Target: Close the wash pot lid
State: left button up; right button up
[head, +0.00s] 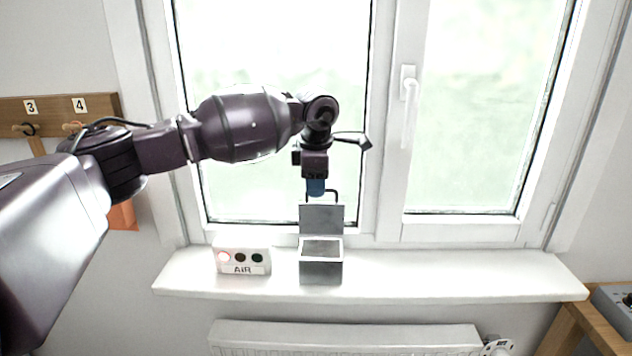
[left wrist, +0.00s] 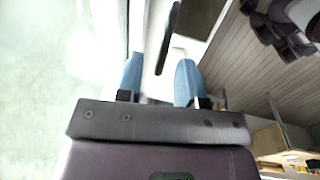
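The wash pot (head: 321,271) is a small grey box on the white windowsill. Its lid (head: 322,219) stands open and upright at the back edge, with a thin dark handle-like loop at its top. My left gripper (head: 316,188) reaches down from above to just over the lid's top edge. In the left wrist view its two blue fingers (left wrist: 160,82) are apart, with nothing clearly gripped. A dark narrow bar (left wrist: 168,38) lies ahead of the gap between them; I cannot tell if it is the lid or its handle. My right gripper is not in view.
A white box marked AIR (head: 243,261) with a lit red lamp stands left of the pot. The windowsill (head: 450,275) right of the pot is clear. The window with its white handle (head: 408,100) is close behind. A radiator (head: 345,338) is below.

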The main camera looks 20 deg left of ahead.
pick_arm(q)
jog(key=shift+f, duration=0.1)
grip_shut()
dwell(0.4)
